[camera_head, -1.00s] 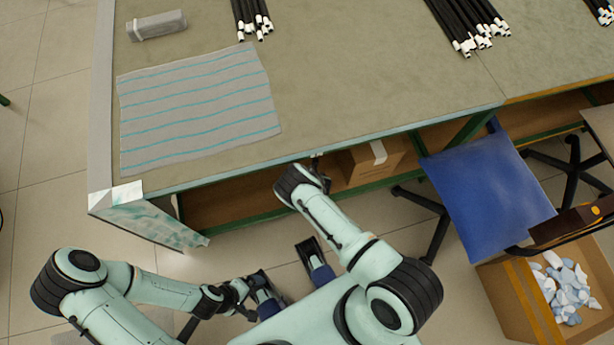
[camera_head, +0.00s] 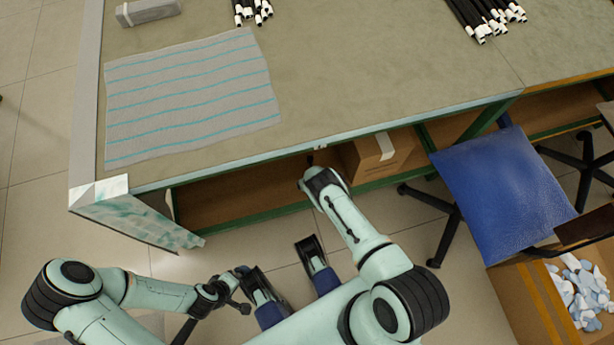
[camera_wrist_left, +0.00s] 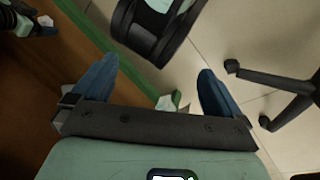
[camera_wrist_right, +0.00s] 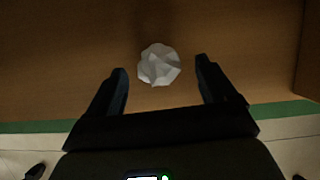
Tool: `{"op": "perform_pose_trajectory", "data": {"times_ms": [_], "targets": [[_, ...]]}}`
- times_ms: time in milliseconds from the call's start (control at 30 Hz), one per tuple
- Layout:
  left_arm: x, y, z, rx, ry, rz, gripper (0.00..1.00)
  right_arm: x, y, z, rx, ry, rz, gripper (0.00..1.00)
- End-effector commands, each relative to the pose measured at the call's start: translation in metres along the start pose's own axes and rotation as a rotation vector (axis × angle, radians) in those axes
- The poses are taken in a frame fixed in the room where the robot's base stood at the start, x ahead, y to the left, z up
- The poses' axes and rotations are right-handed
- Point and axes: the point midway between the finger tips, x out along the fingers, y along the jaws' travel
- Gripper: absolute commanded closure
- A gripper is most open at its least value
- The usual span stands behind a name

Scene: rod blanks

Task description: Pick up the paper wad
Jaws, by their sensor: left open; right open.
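The paper wad (camera_wrist_right: 158,62) is a crumpled white ball on the brown wooden shelf under the workbench, seen in the right wrist view. My right gripper (camera_wrist_right: 161,67) is open, with one finger on each side of the wad's line. The wad sits at about the level of the fingertips, with gaps on both sides. In the head view my right arm reaches under the bench edge, and its fingers are mostly hidden. My left gripper (camera_wrist_left: 157,67) is open and empty, in front of the bench.
The workbench (camera_head: 340,80) carries a striped cloth (camera_head: 190,98), a grey case (camera_head: 148,11) and bundles of black rods (camera_head: 484,18). A cardboard box (camera_head: 368,158) stands on the shelf, right of my right arm. A blue chair (camera_head: 503,185) and a box of white-blue pieces (camera_head: 530,305) are at right.

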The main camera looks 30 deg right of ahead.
Motion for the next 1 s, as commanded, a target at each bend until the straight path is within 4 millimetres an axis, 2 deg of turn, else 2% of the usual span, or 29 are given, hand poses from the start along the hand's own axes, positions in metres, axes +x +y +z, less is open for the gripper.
{"op": "perform_pose_trajectory", "data": {"times_ms": [33, 167, 433, 467, 600, 633, 1000], "targets": [[0.008, -0.003, -0.007, -0.002, 0.019, -0.002, 0.00, 0.008, -0.001, -0.001, 0.003, 0.000, -0.001, 0.16], [0.013, -0.005, -0.018, -0.005, 0.052, -0.003, 0.00, 0.014, -0.001, 0.000, 0.000, -0.001, -0.001, 0.16], [0.012, -0.005, -0.021, -0.005, 0.059, -0.003, 0.00, 0.014, 0.000, 0.001, 0.000, -0.001, -0.001, 0.16], [0.012, -0.005, -0.021, -0.005, 0.058, -0.003, 0.00, 0.014, 0.000, 0.001, 0.000, -0.001, -0.001, 0.19], [0.012, -0.005, -0.020, -0.004, 0.058, -0.003, 0.00, 0.014, 0.000, 0.001, 0.000, -0.001, -0.001, 0.64], [0.012, -0.005, -0.020, -0.004, 0.058, -0.003, 0.00, 0.014, 0.000, 0.001, 0.000, -0.001, -0.001, 0.72], [0.011, -0.004, -0.019, -0.004, 0.054, -0.003, 0.00, 0.013, 0.000, 0.001, 0.000, -0.001, -0.001, 0.72]]}}
